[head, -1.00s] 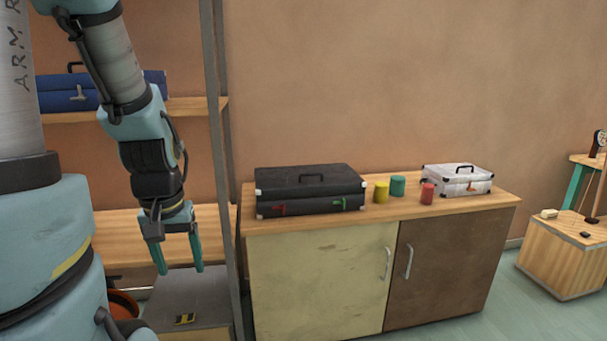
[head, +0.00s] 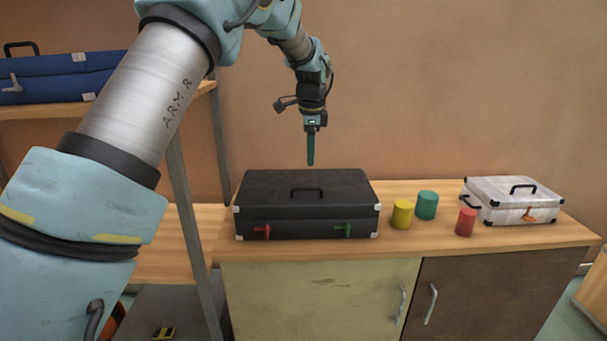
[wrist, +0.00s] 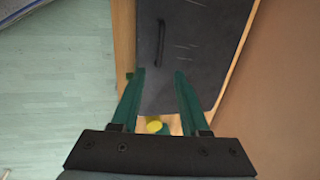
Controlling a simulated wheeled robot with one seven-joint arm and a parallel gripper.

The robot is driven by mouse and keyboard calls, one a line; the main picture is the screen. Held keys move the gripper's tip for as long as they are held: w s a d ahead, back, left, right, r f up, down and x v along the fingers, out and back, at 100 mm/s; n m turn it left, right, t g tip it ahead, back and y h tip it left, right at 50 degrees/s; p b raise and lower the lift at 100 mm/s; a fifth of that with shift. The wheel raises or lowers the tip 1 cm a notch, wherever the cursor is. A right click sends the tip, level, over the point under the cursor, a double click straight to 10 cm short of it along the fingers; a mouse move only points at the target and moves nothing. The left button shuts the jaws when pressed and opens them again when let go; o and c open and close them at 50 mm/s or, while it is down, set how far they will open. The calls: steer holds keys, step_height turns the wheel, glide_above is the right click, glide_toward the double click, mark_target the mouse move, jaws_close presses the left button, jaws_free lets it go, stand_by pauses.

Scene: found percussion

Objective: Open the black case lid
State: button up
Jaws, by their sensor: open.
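The black case (head: 307,205) lies shut on the wooden cabinet top. It has a black handle (head: 306,194) on its lid, metal corners, and a red latch (head: 262,231) and a green latch (head: 342,230) on its front. My gripper (head: 311,164) points down above the case, towards its rear, with its fingers apart from the lid. In the wrist view my gripper (wrist: 161,75) is open and empty, with the dark lid (wrist: 185,60) below and between the fingers. The lid handle shows there too (wrist: 161,42). The case's rear side is hidden in the head view.
Yellow (head: 402,214), green (head: 427,205) and red (head: 466,222) cylinders stand right of the black case. A white case (head: 512,199) stands further right. A shelf post (head: 190,220) rises to the left. A blue case (head: 65,78) lies on the upper shelf.

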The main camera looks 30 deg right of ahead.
mark_target(309, 189)
steer(key=f+p, duration=0.1)
steer(key=f, duration=0.2)
steer(key=w+f, duration=0.1)
steer(key=f, duration=0.3)
steer(key=w+d+f+p, duration=0.1)
steer(key=f, duration=0.2)
steer(key=shift+f+p, duration=0.2)
steer(key=shift+p, duration=0.1)
steer(key=shift+a, duration=0.1)
steer(key=shift+c, duration=0.2)
jaws_close()
stand_by(0.8)
